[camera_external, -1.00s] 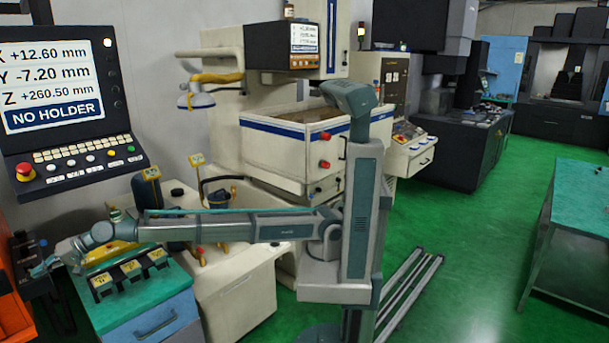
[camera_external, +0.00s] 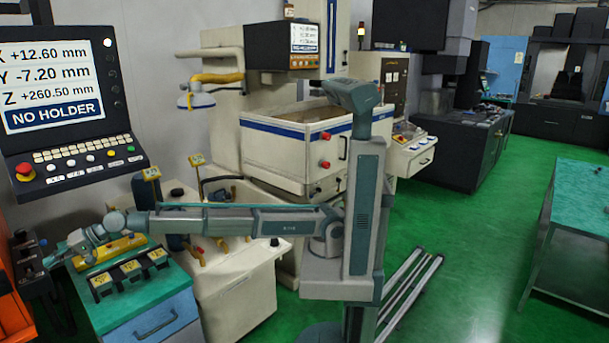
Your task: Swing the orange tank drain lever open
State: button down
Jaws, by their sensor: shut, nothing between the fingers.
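My gripper (camera_external: 56,261) is at the far left, at the end of my outstretched arm. It is small in the view, above the left edge of the teal-topped cabinet (camera_external: 165,291), and looks shut and empty. The white machine tank (camera_external: 285,152) stands at the middle back, with red knobs on its front. Orange-yellow handle-like parts (camera_external: 200,256) show on the low white unit (camera_external: 247,278), behind and below my forearm. I cannot tell whether one of them is the drain lever, or how it is turned. My gripper is well to the left of them.
Black holders with yellow tags (camera_external: 130,268) and a yellow block (camera_external: 122,247) sit on the cabinet. A dark block (camera_external: 28,250) is just left of my gripper. The control panel (camera_external: 68,95) overhangs at upper left. Green floor (camera_external: 465,260) is open to the right.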

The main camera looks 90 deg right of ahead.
jog(key=s+r+b, duration=0.2)
jog(key=s+r, duration=0.1)
jog(key=s, duration=0.6)
jog(key=shift+a, duration=0.35)
jog(key=shift+f, duration=0.1)
